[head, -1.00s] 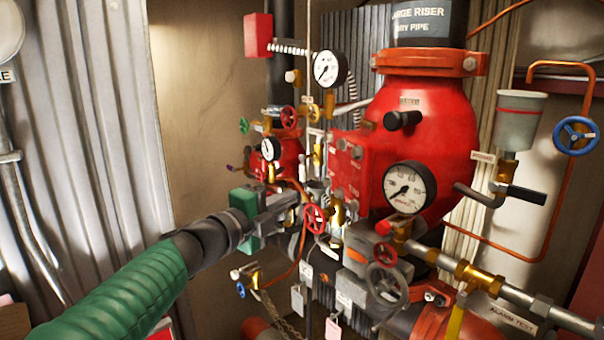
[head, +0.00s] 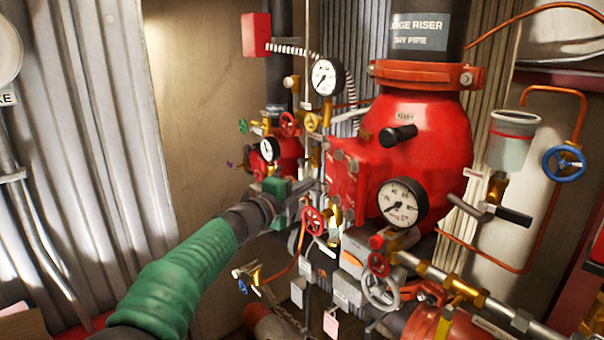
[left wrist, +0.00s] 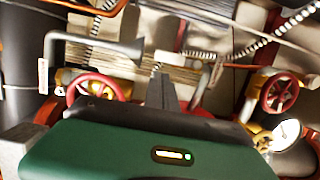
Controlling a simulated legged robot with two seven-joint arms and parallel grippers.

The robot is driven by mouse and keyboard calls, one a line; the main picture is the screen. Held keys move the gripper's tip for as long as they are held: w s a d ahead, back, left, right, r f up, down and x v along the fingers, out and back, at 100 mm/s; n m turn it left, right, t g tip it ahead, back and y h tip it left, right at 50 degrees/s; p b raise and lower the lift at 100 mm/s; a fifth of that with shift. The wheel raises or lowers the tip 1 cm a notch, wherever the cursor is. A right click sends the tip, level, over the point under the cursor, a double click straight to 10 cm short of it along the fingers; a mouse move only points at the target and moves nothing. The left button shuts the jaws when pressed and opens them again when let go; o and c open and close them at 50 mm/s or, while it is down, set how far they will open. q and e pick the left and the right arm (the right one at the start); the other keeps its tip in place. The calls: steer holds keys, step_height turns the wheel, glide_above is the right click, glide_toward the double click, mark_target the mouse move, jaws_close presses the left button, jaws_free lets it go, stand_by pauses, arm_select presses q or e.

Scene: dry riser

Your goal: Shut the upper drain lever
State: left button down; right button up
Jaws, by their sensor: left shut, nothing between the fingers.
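My left gripper (head: 308,188) reaches in from the left on a green-sleeved arm. Its fingers are shut and empty, in front of the crowded small valves left of the big red riser body (head: 425,135). In the left wrist view its dark fingers (left wrist: 161,92) point at pipework, with a bent grey pipe (left wrist: 92,42) to their left. A black lever handle (head: 514,216) sits at the right on a brass valve under a grey cup; a yellow lever (head: 445,326) is at the bottom. I cannot tell which lever is the upper drain lever. My right gripper is not in view.
A red handwheel (head: 313,221) is just below the left fingers. Gauges (head: 327,77) and (head: 398,201) stand out from the piping. A blue handwheel (head: 564,162) is at far right. Corrugated wall (head: 90,130) fills the left, with free room before it.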

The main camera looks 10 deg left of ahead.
arm_select(q)
steer(key=shift+w+a, duration=0.1)
steer(key=shift+a, duration=0.65)
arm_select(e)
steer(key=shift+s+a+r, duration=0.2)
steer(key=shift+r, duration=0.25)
